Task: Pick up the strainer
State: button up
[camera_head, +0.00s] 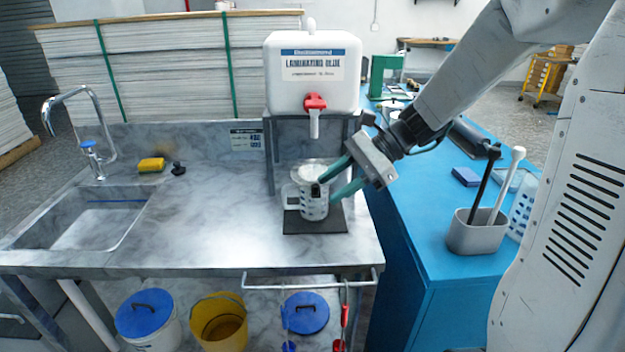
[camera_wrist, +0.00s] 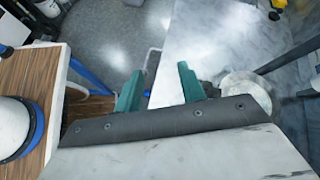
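A clear cup with dark markings (camera_head: 313,205) stands on a black mat (camera_head: 318,222) under the dispenser spout. A pale round mesh-like top (camera_head: 310,172) sits at its mouth. It may be the strainer, but I cannot tell for sure. The pale round top also shows in the wrist view (camera_wrist: 246,92), to the right of my fingers. My gripper (camera_head: 327,189) has two teal fingers and appears beside the cup, to its right. In the wrist view the fingers (camera_wrist: 158,84) are apart with nothing between them. Whether a finger touches the cup is unclear.
A white glue dispenser (camera_head: 312,75) with a red tap stands above the cup on a dark stand. A sink (camera_head: 85,218) and yellow sponge (camera_head: 151,164) are left. A grey bin (camera_head: 478,232) holds tools on the blue table. The counter's middle is clear. Tools hang from the front rail (camera_head: 305,283).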

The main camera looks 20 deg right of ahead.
aim_at(308, 177)
jog(key=w+d+f+m+t+y, duration=0.2)
jog(key=w+d+f+m+t, duration=0.15)
jog(key=w+m, duration=0.2)
jog(key=x, duration=0.7)
jog(key=shift+w, duration=0.4)
jog(key=shift+g, duration=0.25)
grip_shut()
